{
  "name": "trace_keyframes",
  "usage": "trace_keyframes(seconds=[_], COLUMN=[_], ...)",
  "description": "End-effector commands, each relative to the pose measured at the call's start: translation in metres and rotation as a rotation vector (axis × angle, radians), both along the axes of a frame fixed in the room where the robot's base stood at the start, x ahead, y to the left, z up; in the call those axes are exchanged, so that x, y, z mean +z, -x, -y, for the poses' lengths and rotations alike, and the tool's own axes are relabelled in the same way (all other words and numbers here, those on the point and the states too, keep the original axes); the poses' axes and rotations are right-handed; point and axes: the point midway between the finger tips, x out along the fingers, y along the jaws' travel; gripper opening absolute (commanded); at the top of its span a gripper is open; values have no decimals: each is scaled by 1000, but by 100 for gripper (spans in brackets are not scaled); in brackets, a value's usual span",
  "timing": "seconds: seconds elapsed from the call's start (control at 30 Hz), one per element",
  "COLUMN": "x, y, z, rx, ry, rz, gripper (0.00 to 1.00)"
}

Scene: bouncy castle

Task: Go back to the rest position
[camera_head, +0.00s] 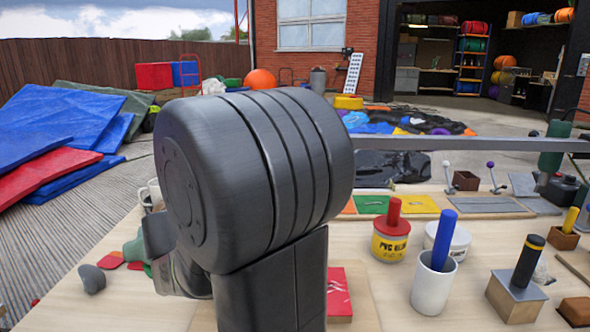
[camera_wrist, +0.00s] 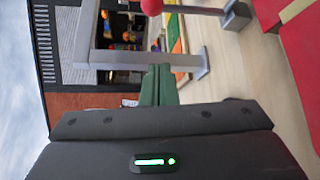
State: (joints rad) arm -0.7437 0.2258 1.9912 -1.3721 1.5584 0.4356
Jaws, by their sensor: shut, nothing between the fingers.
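My gripper (camera_wrist: 159,72) shows in the wrist view as green fingers held together, sticking out of a dark body with a green light. The fingers are shut with nothing between them. In the head view my large dark arm joint fills the middle and hides most of the gripper. The gripper points out over the bench, and a grey metal frame (camera_wrist: 150,58) shows beyond the fingers in the wrist view.
A wooden bench (camera_head: 400,292) spreads before me. On it stand a glue tin with a red top (camera_head: 391,232), a white cup with a blue stick (camera_head: 434,276) and a dark-handled block (camera_head: 519,283). A red booklet (camera_head: 339,293) lies by my arm. Folded tarps (camera_head: 50,125) lie at left.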

Motion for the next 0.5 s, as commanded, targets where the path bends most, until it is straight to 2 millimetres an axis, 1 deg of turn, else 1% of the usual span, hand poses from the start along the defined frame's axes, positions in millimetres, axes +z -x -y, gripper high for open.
trace_keyframes(seconds=[0.03,0.23,0.27,0.3,0.5], x=[-3,-8,-7,-1,-2], y=[-4,-18,-21,-23,-33], z=[7,28,29,27,27], rx=[-4,-5,-3,-2,-2], ry=[0,0,0,4,14], rz=[1,0,-3,-24,-110], gripper=[0,0,0,0,0])
